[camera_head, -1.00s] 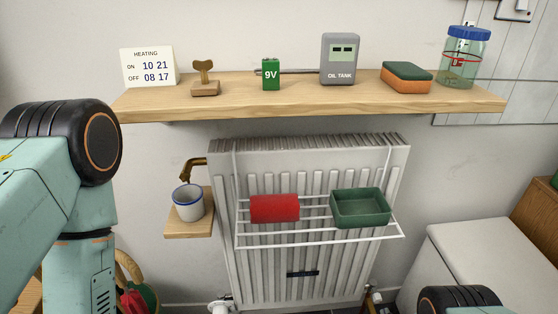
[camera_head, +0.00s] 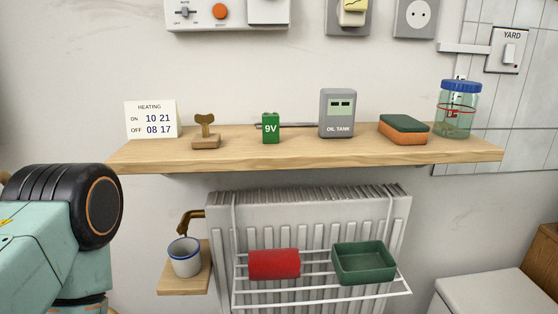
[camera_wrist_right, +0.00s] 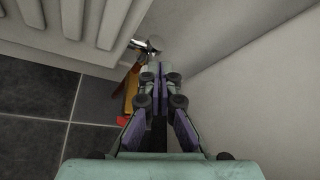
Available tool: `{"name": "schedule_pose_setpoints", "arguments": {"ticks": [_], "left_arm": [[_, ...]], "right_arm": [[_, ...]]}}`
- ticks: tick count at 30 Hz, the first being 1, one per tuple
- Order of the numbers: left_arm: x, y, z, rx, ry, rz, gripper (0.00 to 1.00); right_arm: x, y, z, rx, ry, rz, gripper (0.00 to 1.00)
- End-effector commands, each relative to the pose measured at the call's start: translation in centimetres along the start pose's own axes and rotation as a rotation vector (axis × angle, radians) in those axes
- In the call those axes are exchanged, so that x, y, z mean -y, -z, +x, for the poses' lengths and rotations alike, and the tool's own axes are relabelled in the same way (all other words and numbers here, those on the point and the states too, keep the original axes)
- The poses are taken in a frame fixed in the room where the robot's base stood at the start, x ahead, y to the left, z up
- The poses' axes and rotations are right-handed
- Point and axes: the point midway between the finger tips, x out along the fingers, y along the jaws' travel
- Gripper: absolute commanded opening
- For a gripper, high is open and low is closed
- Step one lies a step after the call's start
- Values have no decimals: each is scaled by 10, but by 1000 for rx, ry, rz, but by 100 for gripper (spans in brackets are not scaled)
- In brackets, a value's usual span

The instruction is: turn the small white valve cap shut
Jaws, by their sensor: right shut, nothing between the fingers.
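The head view does not show the small white valve cap; the radiator (camera_head: 300,208) is cut off at the bottom there. In the right wrist view a small pale, shiny fitting (camera_wrist_right: 153,44) sits by the radiator's lower edge (camera_wrist_right: 60,52). I cannot tell whether it is the cap. My right gripper (camera_wrist_right: 163,70) is shut and empty, with its fingertips just short of this fitting in the picture. I cannot tell whether they touch. My left arm shows at the left of the head view, but its gripper is out of view.
A wooden shelf (camera_head: 340,152) with several small items crosses above the radiator. A wire rack (camera_head: 320,294) holds a red roll (camera_head: 274,264) and a green tray (camera_head: 364,263). Orange and red items (camera_wrist_right: 130,92) lie beside the right gripper, near a pale wall or panel (camera_wrist_right: 250,85).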

Motion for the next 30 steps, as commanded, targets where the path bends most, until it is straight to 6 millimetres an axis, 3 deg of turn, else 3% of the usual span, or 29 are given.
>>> {"name": "schedule_pose_setpoints", "arguments": {"ticks": [30], "left_arm": [[0, 0, 0, 0, 0, 0, 65]], "right_arm": [[-7, 5, 1, -4, -2, 0, 0]]}}
